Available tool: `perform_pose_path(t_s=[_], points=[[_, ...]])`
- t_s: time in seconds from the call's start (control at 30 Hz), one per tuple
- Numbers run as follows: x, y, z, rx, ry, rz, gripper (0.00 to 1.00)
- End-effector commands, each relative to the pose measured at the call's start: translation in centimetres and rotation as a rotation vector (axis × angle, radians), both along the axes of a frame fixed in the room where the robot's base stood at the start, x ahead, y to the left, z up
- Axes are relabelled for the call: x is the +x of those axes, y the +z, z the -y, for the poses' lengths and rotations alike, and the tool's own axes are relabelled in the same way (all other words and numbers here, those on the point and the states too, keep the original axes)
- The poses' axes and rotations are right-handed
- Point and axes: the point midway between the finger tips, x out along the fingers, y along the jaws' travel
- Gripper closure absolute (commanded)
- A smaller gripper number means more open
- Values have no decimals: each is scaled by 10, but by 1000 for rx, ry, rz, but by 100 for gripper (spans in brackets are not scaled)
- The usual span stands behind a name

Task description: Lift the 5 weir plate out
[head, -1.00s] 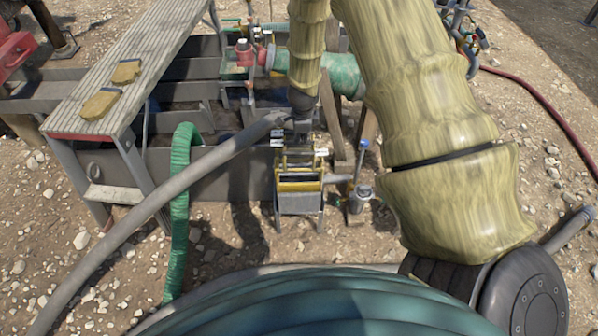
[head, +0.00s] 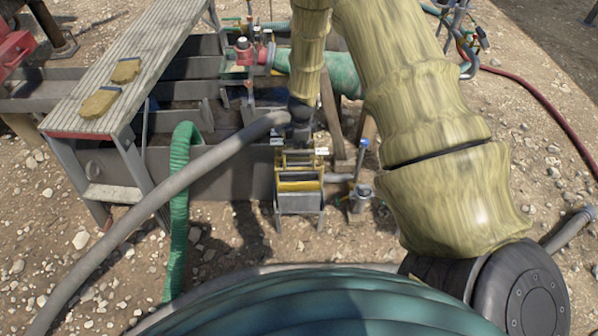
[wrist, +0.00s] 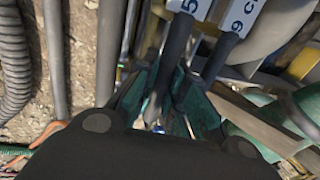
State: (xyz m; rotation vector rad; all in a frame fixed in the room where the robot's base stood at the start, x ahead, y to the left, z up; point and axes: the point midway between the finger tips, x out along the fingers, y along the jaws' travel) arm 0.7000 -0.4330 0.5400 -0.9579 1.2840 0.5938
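In the wrist view, the 5 weir plate shows as a white label marked 5 (wrist: 194,6) with a dark handle (wrist: 176,42) running down between the teal fingers of my gripper (wrist: 170,92). The fingers look apart, one on each side of the handle. Contact with it is not clear. In the head view, my gripper (head: 300,130) is small and dark above the rack (head: 299,202) with yellow bars, and hides part of the plates there.
A second handle with a white label reading 9 C (wrist: 243,14) stands close to the right. A grey hose (head: 170,190) and a green hose (head: 178,205) lie to the left. A small metal pump-like part (head: 361,196) stands right of the rack.

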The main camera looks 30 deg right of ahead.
Motion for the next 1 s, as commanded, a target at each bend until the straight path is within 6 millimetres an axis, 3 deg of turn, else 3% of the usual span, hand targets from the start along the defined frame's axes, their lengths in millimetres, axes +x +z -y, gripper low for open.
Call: perform_pose_path(t_s=[0.3, 0.47, 1.0], points=[[0, 2, 0, 0, 0, 0, 100], [1, 16, -1, 0, 1, 1, 100], [1, 135, 0, -3, 2, 3, 100]])
